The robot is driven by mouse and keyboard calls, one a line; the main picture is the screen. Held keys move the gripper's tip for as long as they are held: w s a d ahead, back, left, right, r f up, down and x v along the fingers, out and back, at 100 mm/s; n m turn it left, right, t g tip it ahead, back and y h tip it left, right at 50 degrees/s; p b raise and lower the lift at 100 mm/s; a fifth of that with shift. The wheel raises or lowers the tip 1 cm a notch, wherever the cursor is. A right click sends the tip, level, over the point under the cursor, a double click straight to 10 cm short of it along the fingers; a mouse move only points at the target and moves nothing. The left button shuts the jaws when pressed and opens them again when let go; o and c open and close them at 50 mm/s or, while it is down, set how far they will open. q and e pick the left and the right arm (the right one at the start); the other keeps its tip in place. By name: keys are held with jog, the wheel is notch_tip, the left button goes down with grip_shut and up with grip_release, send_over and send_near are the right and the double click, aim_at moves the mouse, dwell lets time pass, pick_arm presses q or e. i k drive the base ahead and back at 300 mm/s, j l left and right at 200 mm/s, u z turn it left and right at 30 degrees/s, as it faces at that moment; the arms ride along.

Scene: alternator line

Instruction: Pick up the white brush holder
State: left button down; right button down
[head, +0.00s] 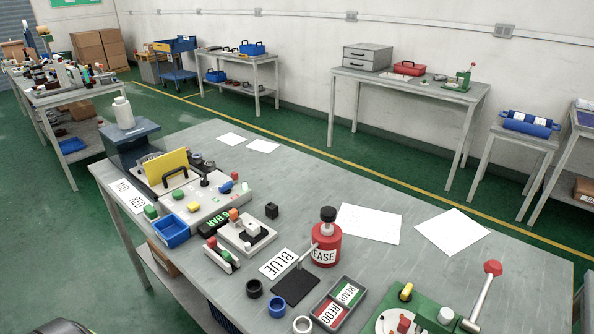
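A small white ring-shaped part (303,324) lies at the front edge of the grey workbench (330,180), near the bottom of the head view. It is the likeliest white brush holder, but its small size leaves this unsure. A blue ring (277,306) and a black ring (254,288) of similar shape lie in a row to its left. The grey two-compartment tray (349,281) with READY and REDO labels is just to its right. Neither of my grippers shows in the head view.
A red grease can (326,245), a dark pad (296,286) and a BLUE card (279,264) are behind the rings. A green fixture with a lever (428,315) stands at right. A white fixture (247,233) and blue bin (171,231) are left.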

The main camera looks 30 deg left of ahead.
aim_at(252, 229)
jog(key=k+j+u, duration=0.1)
jog(key=u, duration=1.15)
jog(key=i+j, duration=0.1)
jog(key=j, duration=0.85)
jog(key=j+z, duration=0.95)
jog(key=j, duration=0.2)
